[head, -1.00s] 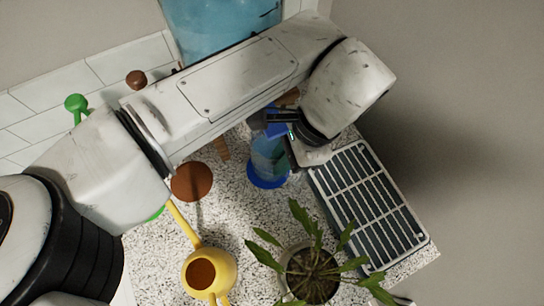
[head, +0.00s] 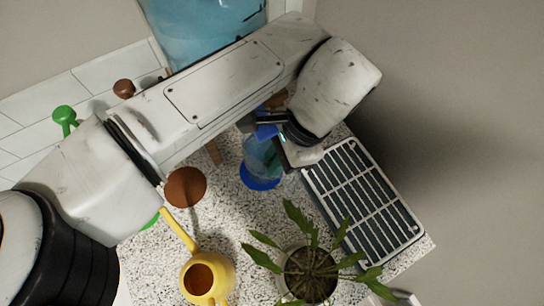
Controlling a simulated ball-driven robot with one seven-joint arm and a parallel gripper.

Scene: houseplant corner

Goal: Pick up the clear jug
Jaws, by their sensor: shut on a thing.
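The clear jug (head: 258,158) is see-through and bluish, with a blue base, and appears upright over the speckled countertop. My arm hides its top. My gripper (head: 272,129) is at the upper part of the jug and shut on it. The fingers are partly hidden, so the exact place of the grip is unclear. I cannot tell whether the base touches the counter.
A slatted grey tray (head: 364,193) lies close to the right of the jug. A potted plant (head: 307,268) and a yellow watering can (head: 221,272) stand in front. A brown round thing (head: 185,187) is to the left. Speckled counter (head: 233,217) is clear between them.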

